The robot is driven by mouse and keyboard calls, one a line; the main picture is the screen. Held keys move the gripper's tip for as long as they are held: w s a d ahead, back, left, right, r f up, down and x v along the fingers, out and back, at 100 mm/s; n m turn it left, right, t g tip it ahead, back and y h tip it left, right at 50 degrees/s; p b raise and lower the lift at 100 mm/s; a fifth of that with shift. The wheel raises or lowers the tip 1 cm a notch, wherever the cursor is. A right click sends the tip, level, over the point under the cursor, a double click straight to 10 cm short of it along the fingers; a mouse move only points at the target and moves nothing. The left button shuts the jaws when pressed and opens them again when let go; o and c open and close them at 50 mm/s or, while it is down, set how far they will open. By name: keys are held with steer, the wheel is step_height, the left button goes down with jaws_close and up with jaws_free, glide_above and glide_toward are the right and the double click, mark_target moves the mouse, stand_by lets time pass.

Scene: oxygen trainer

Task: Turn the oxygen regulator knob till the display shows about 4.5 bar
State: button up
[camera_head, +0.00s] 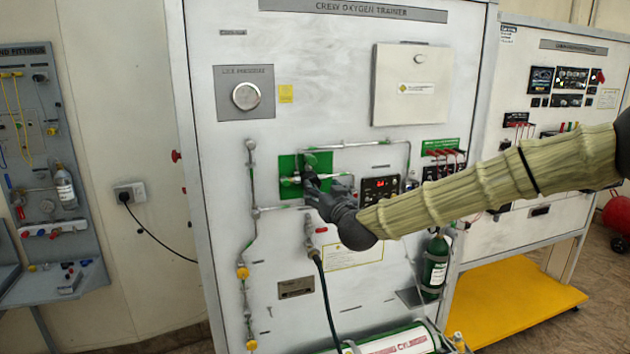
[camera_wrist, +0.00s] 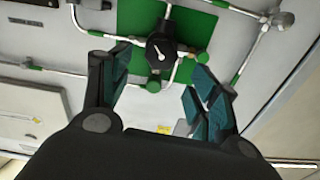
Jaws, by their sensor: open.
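The regulator sits on a green plate (camera_head: 287,163) in the middle of the panel. In the wrist view, a black round part with a white pointer (camera_wrist: 161,50), which looks like the regulator knob, shows against the green plate (camera_wrist: 203,32). My gripper (camera_wrist: 162,62) is open, its fingers apart on either side of the black part, with no clear contact. In the head view, my gripper (camera_head: 310,174) is at the green plate and hides part of the regulator. A dark display unit (camera_head: 380,188) with red digits is right of the plate; its reading is too small to tell.
Metal pipes (camera_head: 252,190) run around the plate. A round line pressure gauge (camera_head: 246,96) and a white box (camera_head: 411,84) are above. A hose (camera_head: 326,300) hangs below, and a green bottle (camera_head: 435,265) stands at lower right. My arm crosses from the right.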

mark_target(315, 184)
steer(key=shift+p+x, duration=1.2)
steer(key=shift+x, duration=2.05)
steer(key=shift+f, duration=0.1)
steer(key=c, duration=1)
